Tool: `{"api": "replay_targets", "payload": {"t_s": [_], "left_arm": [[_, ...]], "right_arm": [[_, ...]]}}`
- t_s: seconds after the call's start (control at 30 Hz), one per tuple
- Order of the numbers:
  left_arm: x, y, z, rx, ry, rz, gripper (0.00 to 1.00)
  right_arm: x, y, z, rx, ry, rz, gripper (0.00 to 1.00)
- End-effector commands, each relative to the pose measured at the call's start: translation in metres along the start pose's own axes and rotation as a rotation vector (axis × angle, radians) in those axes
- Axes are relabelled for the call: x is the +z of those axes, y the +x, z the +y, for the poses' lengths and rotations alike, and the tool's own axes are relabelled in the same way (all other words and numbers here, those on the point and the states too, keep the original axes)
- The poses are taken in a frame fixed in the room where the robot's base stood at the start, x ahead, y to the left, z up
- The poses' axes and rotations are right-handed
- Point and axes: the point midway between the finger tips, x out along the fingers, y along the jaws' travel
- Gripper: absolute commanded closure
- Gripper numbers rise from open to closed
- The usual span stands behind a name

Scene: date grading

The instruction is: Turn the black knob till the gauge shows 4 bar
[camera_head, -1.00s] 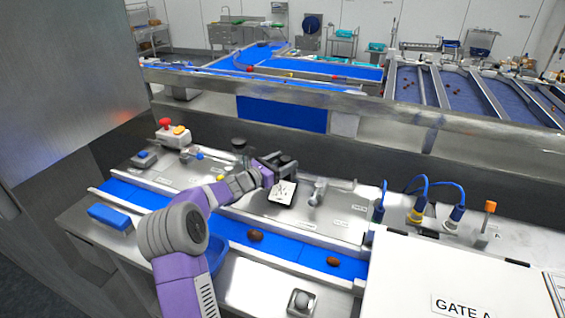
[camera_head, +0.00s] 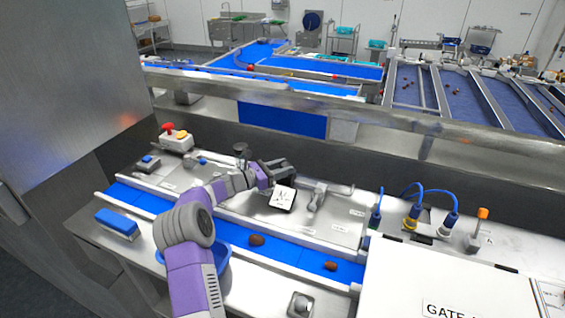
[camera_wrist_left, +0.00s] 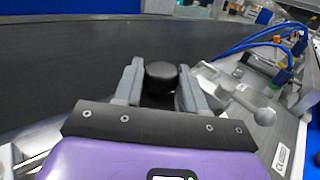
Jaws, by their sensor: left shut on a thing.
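My left gripper (camera_head: 280,168) reaches over the steel panel behind the blue belt. In the left wrist view the round black knob (camera_wrist_left: 161,71) sits between its two grey fingers (camera_wrist_left: 160,88), and the gripper is shut on it. In the head view the fingers largely hide the knob. Just in front of the gripper is a small white square face (camera_head: 283,196) with a dark edge and dark marks, seemingly the gauge. Its reading is too small to make out. My right gripper is not in view.
The blue belt (camera_head: 207,226) carries brown dates (camera_head: 256,240). A grey lever fitting (camera_head: 318,193) stands right of the gauge, with blue cables (camera_head: 432,190) beyond. A red and yellow button box (camera_head: 176,140) is at the left. A white GATE A box (camera_head: 410,270) fills the front right.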

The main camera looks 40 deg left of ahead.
Motion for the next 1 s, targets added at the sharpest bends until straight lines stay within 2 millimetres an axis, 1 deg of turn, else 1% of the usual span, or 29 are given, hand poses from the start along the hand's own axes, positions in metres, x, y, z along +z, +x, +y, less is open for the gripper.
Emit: {"api": "replay_targets", "payload": {"t_s": [0.03, 0.4, 0.43, 0.57, 0.87, 1.0], "left_arm": [[0.004, 0.000, 0.001, -0.009, 0.002, -0.003, 0.90], [0.002, -0.001, 0.001, -0.023, 0.001, -0.002, 0.90], [0.002, -0.001, 0.001, -0.023, 0.001, -0.002, 0.55], [0.001, -0.001, 0.001, -0.023, 0.001, -0.001, 0.35], [0.000, -0.002, 0.001, -0.023, 0.000, 0.000, 0.34], [-0.001, -0.016, 0.002, -0.021, 0.001, 0.002, 0.34]], "right_arm": [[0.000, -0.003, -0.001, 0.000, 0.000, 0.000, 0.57], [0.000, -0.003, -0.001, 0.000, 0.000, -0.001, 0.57], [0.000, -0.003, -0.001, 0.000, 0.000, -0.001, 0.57], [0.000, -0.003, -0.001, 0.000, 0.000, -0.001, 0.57], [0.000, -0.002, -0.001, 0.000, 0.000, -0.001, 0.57], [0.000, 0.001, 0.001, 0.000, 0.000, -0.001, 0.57]]}}
